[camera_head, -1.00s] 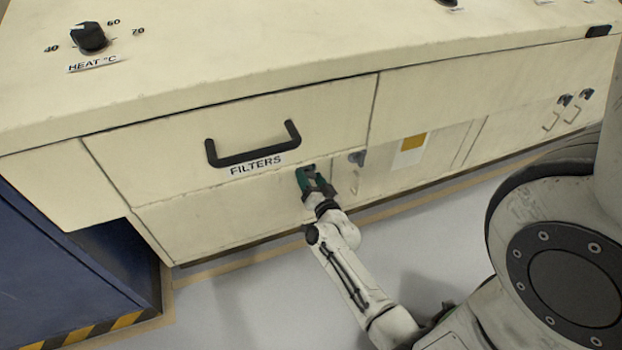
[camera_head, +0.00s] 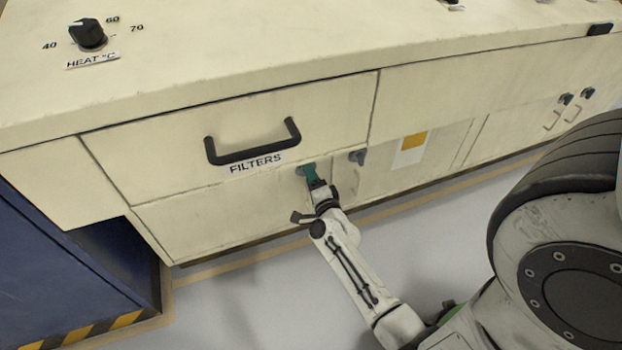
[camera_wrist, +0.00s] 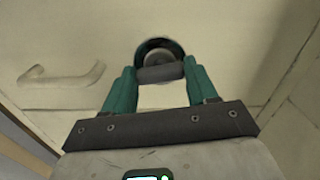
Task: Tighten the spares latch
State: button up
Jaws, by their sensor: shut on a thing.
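A latch with a round dark base and a dark grey bar (camera_wrist: 160,73) sits on a cream panel in the wrist view. My gripper (camera_wrist: 160,78) has its green fingers on either side of the bar and is shut on it. In the head view my gripper (camera_head: 309,174) is at the cabinet's lower front, below and right of the FILTERS drawer. It hides most of the latch there. No spares label is readable.
The FILTERS drawer has a black handle (camera_head: 253,150) just above my gripper. A second dark latch (camera_head: 357,157) is close to the right. A cream pull handle (camera_wrist: 60,75) lies left of the held latch in the wrist view. Grey floor (camera_head: 240,300) is clear in front.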

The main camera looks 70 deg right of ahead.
jog(key=shift+m, duration=0.7)
jog(key=o, duration=1.1)
jog(key=shift+c, duration=0.2)
jog(key=p+v, duration=0.2)
jog(key=v, duration=0.8)
jog(key=shift+s+a, duration=0.2)
jog(key=shift+a, duration=0.1)
